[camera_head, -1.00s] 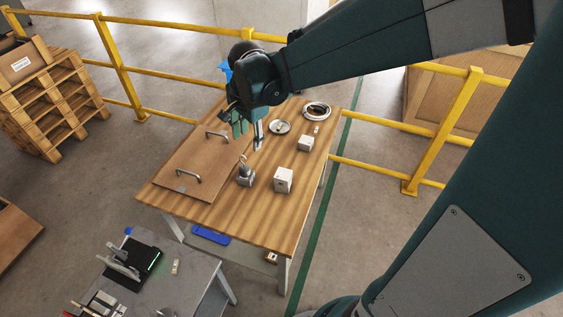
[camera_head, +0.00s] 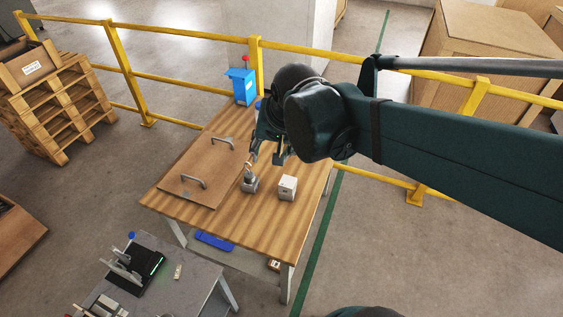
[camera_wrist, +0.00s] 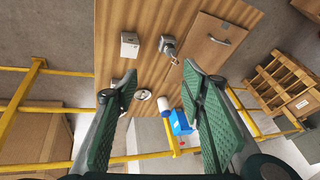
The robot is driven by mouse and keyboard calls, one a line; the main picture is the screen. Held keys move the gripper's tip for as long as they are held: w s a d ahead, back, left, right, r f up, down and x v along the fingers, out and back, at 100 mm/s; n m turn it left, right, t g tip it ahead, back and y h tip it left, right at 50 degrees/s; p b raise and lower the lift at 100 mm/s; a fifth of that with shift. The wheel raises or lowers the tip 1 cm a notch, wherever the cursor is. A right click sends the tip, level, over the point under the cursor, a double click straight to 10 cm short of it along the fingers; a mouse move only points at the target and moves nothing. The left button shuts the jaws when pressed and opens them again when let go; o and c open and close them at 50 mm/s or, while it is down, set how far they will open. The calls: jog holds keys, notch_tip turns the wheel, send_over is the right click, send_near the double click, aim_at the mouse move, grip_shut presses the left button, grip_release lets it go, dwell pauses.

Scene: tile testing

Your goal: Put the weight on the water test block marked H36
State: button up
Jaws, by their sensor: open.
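The grey metal weight (camera_head: 250,184) with a hook on top stands on the wooden table, beside the board with handles. It also shows in the wrist view (camera_wrist: 169,46), ahead of the fingers. A pale block (camera_head: 287,187) stands to its right in the head view; the wrist view shows this block (camera_wrist: 130,44) too, with no mark I can read. Part of another light object, perhaps the second block, shows behind the left finger in the wrist view. My gripper (camera_head: 267,155) is open and empty, above and behind the weight; its green fingers (camera_wrist: 160,78) are spread wide.
The brown board (camera_head: 200,172) with two handles covers the table's left side. A blue stand (camera_head: 243,86) is at the far end. A round dish (camera_wrist: 143,95) lies beyond the blocks. Yellow railing (camera_head: 190,82) runs behind. A grey bench (camera_head: 190,287) is in front.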

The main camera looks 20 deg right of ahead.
jog(key=s+n+t, duration=0.2)
jog(key=s+n, duration=0.3)
jog(key=s, duration=0.3)
jog(key=shift+s+d+r+n, duration=0.25)
jog(key=shift+s+d+n, duration=0.05)
jog(key=shift+n, duration=0.1)
dwell(1.0)
